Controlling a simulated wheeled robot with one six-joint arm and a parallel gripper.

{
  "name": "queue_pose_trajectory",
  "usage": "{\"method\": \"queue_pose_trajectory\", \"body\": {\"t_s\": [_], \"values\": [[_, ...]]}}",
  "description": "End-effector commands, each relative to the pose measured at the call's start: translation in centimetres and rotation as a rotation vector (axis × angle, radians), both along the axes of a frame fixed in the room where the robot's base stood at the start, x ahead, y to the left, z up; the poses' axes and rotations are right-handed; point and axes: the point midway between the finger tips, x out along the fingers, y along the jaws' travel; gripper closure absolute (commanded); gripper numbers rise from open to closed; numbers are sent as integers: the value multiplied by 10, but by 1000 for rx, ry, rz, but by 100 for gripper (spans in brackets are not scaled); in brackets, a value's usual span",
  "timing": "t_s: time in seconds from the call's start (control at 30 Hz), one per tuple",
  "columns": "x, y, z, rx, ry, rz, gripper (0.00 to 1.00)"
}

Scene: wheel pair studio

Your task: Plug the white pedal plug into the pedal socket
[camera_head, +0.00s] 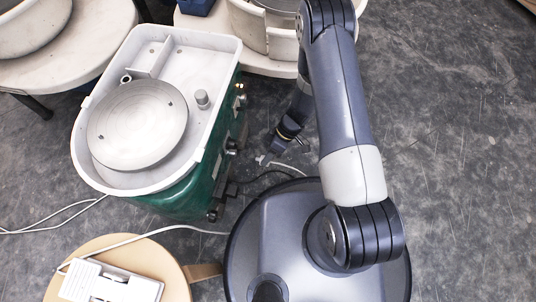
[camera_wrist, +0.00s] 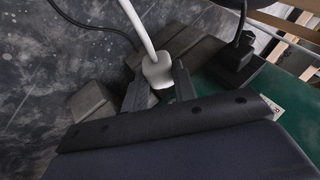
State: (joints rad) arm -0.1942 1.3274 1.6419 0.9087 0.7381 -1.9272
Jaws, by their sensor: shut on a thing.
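My gripper (camera_head: 272,151) is low beside the right side of the green pottery wheel. In the wrist view its two dark fingers (camera_wrist: 159,93) are shut on the white plug (camera_wrist: 156,71), with the white cable running up from it. The plug also shows as a small pale shape in the head view (camera_head: 261,160), apart from the wheel's side. The green wheel body (camera_head: 200,180) also fills the right of the wrist view (camera_wrist: 219,94). I cannot make out the pedal socket in either view.
A black plug (camera_wrist: 236,55) with a black cable sits against the green body. The white pedal (camera_head: 110,283) lies on a round wooden stool (camera_head: 172,270) at the lower left. More wheels stand at the back. The grey floor to the right is clear.

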Motion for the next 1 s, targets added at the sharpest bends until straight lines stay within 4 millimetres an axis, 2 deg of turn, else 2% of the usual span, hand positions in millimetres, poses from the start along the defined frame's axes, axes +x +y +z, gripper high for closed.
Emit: {"method": "queue_pose_trajectory", "body": {"t_s": [0.4,0.7,1.0], "values": [[1,-1,-3,2,-8,-9,97],[7,33,-1,2,-9,-6,97],[12,52,1,2,-7,-8,97]]}}
